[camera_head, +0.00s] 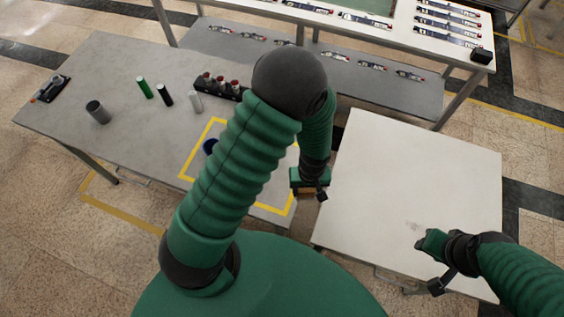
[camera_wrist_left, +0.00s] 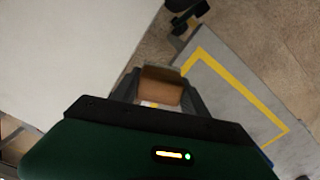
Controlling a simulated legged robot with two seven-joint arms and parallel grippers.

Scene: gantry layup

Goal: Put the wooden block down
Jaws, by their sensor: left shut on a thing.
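My left gripper (camera_head: 309,192) is shut on the wooden block (camera_head: 306,191). In the head view only a small brown edge of the block shows below the gripper, between the grey table and the white table. In the left wrist view the block (camera_wrist_left: 161,88) sits between the two dark fingers of the left gripper (camera_wrist_left: 158,92). There the gap between the tables lies behind it. My right gripper (camera_head: 432,243) is over the white table at the right; whether its jaws are open is unclear.
The grey table (camera_head: 85,65) carries a yellow taped square (camera_head: 186,160) with a blue round thing (camera_head: 210,146), partly hidden by my left arm. Cylinders and a dark rack (camera_head: 217,88) stand farther back. The white table (camera_head: 400,170) is mostly bare. A shelf unit (camera_head: 400,85) stands behind.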

